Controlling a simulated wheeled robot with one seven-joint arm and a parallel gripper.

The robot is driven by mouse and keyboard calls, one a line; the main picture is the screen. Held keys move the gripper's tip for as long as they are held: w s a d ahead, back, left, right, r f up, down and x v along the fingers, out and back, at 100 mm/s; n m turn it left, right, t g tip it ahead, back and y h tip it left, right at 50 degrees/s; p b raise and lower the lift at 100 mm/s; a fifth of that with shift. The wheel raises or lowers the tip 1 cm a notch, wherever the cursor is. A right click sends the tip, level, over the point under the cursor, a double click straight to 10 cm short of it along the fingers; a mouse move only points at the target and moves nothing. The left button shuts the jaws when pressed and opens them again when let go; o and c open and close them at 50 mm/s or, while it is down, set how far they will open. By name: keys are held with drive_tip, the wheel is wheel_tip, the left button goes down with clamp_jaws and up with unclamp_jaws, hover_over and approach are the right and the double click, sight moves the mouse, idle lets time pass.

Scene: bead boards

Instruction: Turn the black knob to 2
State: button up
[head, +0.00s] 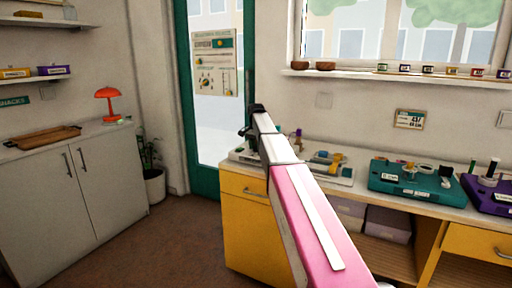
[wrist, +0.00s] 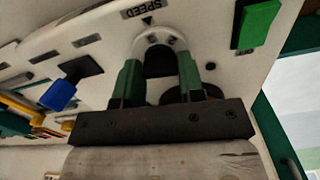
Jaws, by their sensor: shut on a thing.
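The black knob (wrist: 158,66) sits on a white round dial (wrist: 150,40) on a white board, under a "SPEED" label (wrist: 145,9) and a small black triangle mark. My gripper (wrist: 156,76) has its green fingers on either side of the knob and is shut on it. In the head view my gripper (head: 250,132) is over the white board (head: 238,155) at the left end of the counter, and my arm hides the knob.
Beside the knob are a green switch (wrist: 259,23) and a blue lever (wrist: 60,94). Along the counter stand another pale board (head: 345,180), a teal board (head: 400,188) and a purple board (head: 484,199). A door (head: 204,178) is behind to the left.

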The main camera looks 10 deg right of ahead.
drive_tip(key=n, duration=0.4)
drive_tip(key=shift+n, duration=2.5)
drive_tip(key=o, duration=0.9)
drive_tip(key=shift+o, duration=0.2)
wheel_tip(320, 180, up, 11)
drive_tip(key=shift+s+f, duration=0.1)
